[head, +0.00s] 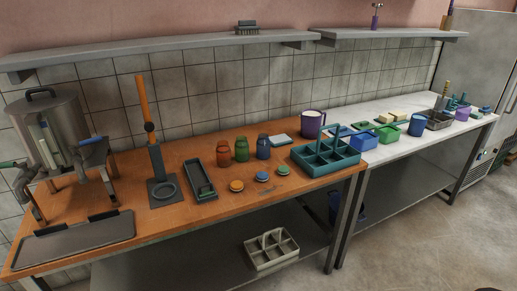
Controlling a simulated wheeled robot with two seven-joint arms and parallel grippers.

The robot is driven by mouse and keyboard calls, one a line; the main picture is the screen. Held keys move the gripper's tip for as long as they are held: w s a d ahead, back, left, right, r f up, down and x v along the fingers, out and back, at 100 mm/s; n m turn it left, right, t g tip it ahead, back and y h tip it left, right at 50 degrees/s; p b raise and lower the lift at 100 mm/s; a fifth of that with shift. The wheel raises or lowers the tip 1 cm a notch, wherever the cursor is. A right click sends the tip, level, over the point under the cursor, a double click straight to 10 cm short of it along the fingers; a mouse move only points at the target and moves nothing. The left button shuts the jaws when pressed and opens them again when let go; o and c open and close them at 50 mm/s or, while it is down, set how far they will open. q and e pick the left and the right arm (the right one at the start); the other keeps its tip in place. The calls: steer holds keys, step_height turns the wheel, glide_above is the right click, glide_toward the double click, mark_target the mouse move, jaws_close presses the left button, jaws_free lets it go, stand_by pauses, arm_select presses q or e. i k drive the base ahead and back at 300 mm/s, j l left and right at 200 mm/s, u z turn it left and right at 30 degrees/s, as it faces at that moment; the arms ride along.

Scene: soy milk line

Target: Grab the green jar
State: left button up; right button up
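The green jar (241,150) stands upright on the orange-brown wooden worktop (215,215), near the tiled back wall. The three stand in a row with small gaps. Three small round lids lie flat in front of them: an orange one (236,185), a blue one (262,176) and a green one (283,170). Neither of my grippers shows in the head view.
A black tray (200,180) and a press with a tall orange handle (146,105) stand left of the jars. A teal divided carrier (325,157) and a purple mug (313,123) are to the right. A large metal pot (60,115) stands far left. A shelf (170,55) runs above.

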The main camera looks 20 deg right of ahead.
mark_target(241, 144)
steer(key=l, duration=0.75)
steer(key=i+l, duration=0.15)
steer(key=l, duration=0.55)
